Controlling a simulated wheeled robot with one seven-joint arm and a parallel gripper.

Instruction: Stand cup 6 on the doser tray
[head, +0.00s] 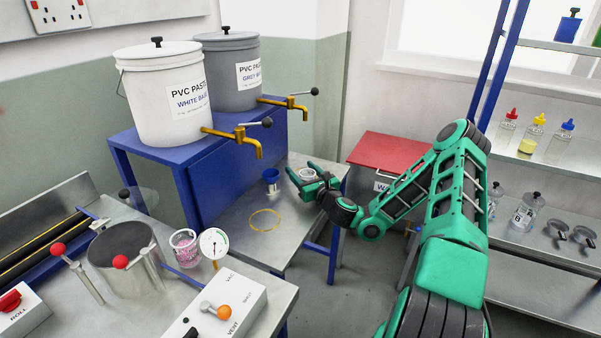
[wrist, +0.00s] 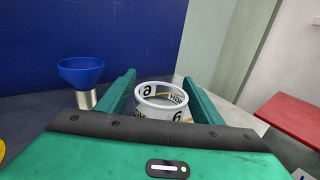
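Cup 6, a white printed cup (head: 307,173), stands at the far end of the metal surface below the taps. In the wrist view cup 6 (wrist: 160,112) shows its open rim and a "6" on its side. My gripper (head: 303,169) is at the cup. In the wrist view the two green fingers of my gripper (wrist: 160,80) are spread, one on each side of the cup, with gaps visible beside it. Contact is not visible. The metal surface below the taps (head: 235,232), which looks like the doser tray, bears a yellow ring (head: 265,220) with nothing inside it.
A blue funnel-like cup on a metal base (head: 271,178) stands close left of cup 6, also in the wrist view (wrist: 82,75). Brass taps (head: 245,142) overhang the surface. A pink-filled cup (head: 185,247) and gauge (head: 214,243) stand on the near bench. A red-topped box (head: 390,150) is behind.

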